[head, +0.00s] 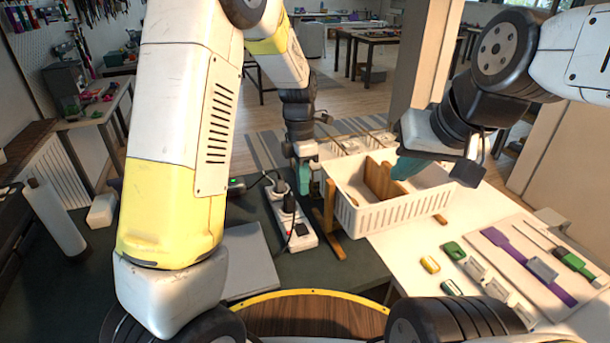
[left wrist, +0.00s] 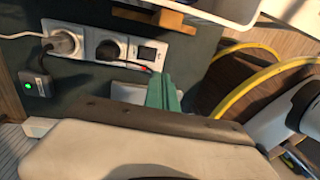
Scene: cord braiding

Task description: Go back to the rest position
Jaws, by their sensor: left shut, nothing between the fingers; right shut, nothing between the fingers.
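My left gripper (head: 306,178) hangs at the left end of the white basket, just beyond the power strip in the head view. Its teal fingers (left wrist: 163,92) are shut and empty in the left wrist view, in front of the strip. My right gripper (head: 404,168) has teal fingers over the white basket (head: 385,213), shut with nothing seen between them. The white power strip (head: 301,238) lies on the dark mat with plugs in it; it also shows in the left wrist view (left wrist: 82,32).
A grey flat panel (head: 250,262) lies left of the strip. On the right, a board (head: 515,262) holds a purple tool and a green-handled screwdriver, with small green and yellow pieces nearby. A pillar rises behind the basket.

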